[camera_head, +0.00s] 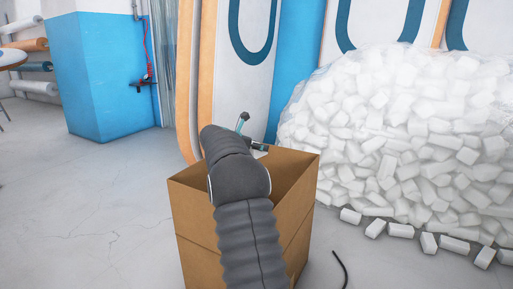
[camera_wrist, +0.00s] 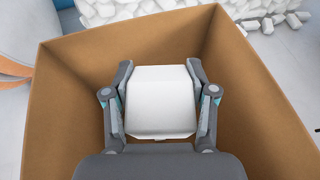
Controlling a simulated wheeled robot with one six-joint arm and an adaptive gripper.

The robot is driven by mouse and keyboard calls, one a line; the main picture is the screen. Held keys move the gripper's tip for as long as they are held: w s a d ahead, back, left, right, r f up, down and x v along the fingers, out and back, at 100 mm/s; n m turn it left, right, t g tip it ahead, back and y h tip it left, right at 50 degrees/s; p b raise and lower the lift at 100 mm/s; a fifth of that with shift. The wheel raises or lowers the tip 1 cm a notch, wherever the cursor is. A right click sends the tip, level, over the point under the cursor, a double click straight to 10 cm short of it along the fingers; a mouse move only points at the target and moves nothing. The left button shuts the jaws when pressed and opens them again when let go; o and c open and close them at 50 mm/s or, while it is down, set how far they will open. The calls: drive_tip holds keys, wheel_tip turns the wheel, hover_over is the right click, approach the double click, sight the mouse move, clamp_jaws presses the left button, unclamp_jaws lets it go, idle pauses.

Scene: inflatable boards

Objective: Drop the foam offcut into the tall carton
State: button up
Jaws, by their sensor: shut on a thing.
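The tall carton (camera_head: 296,172) is a brown, open-topped box standing on the floor in the head view. My gripper (camera_wrist: 160,100) is shut on the foam offcut (camera_wrist: 160,96), a white block held between its two fingers. In the wrist view the carton's walls (camera_wrist: 66,105) surround the gripper and the foam on the sides shown. In the head view my arm reaches over the carton's near side and hides most of the gripper (camera_head: 250,138) and the foam. How far the foam is above the carton's bottom I cannot tell.
A large clear bag of white foam blocks (camera_head: 400,130) stands at the right, with several loose blocks (camera_head: 428,243) on the floor. Tall inflatable boards (camera_head: 243,60) lean behind the carton. A blue pillar (camera_head: 108,75) is at the left. The left floor is clear.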

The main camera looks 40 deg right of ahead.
drive_tip(key=o, duration=0.9)
drive_tip(key=shift+a, duration=0.1)
drive_tip(key=v, duration=1.2)
drive_tip(key=shift+s+f, duration=0.1)
